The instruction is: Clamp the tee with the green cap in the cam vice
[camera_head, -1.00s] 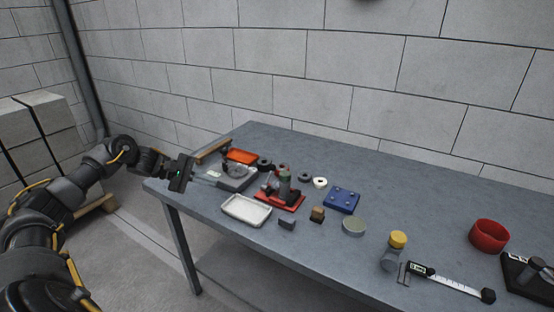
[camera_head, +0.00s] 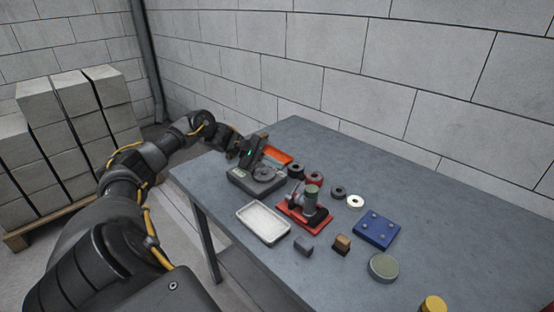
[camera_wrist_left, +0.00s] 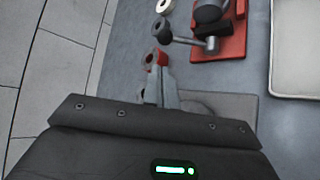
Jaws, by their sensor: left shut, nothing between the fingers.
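The tee with the green cap (camera_head: 312,191) stands upright at the cam vice (camera_head: 291,213), which has a red base and a dark lever; I cannot tell whether the jaws grip it. The vice also shows at the top of the left wrist view (camera_wrist_left: 233,47), cut off by the frame edge. My left gripper (camera_head: 265,163) is over a grey device at the far left of the table, left of the vice and apart from it. In the left wrist view its fingers (camera_wrist_left: 157,85) are together and empty. My right gripper is out of view.
The grey device (camera_head: 243,181) lies below my left gripper. An orange tray (camera_head: 279,156) is behind it.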

